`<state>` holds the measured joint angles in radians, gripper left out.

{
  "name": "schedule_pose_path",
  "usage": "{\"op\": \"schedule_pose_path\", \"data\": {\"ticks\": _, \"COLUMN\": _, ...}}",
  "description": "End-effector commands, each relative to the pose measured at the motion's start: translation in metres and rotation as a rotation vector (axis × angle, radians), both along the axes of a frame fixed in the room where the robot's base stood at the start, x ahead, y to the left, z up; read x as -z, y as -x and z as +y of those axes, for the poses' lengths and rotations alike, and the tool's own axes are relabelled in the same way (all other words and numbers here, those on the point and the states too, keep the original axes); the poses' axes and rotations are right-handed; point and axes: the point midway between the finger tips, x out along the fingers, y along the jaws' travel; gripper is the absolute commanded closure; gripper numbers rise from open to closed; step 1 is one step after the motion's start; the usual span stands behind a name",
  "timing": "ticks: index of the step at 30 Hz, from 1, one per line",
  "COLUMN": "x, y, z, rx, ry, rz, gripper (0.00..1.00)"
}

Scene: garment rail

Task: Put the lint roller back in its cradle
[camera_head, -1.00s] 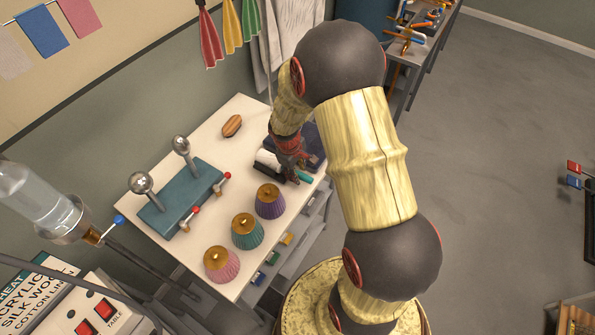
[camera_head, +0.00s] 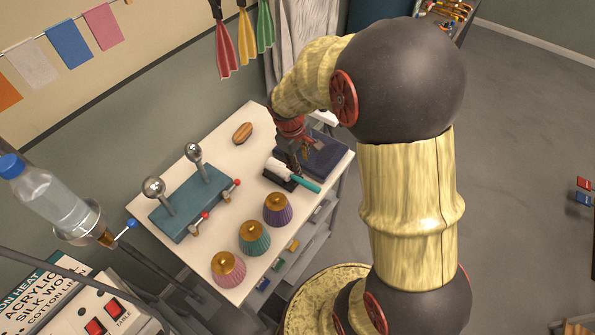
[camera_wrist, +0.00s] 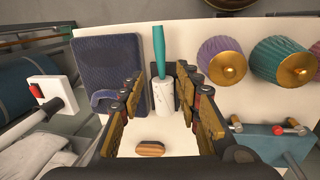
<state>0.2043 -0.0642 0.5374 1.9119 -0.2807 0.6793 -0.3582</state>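The lint roller (camera_head: 280,168) has a white cylinder and a teal handle. It lies near the table's right side, its handle towards the front edge. It also shows in the wrist view (camera_wrist: 163,98), with the handle pointing away. A black piece (camera_head: 277,181), which looks like the cradle, is close against the roller; I cannot tell whether the roller rests in it or beside it. My gripper (camera_head: 294,158) is above the table at the roller. In the wrist view my gripper (camera_wrist: 159,75) is open, with its fingers apart on either side of the white cylinder.
A dark blue pad (camera_head: 325,155) lies right beside the roller. Purple, teal and pink pleated cups (camera_head: 254,237) line the front edge. A teal block with ball-topped levers (camera_head: 190,205) and a wooden brush (camera_head: 242,133) stand left. Cloths (camera_head: 247,38) hang behind.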

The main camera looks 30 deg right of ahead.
Motion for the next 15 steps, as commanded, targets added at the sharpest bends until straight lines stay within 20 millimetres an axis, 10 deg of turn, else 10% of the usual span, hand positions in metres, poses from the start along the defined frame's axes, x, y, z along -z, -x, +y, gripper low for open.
{"op": "schedule_pose_path", "data": {"ticks": 15, "x": -0.174, "y": 0.093, "z": 0.092, "rx": 0.207, "ry": -0.129, "rz": -0.312, "gripper": 0.67}}
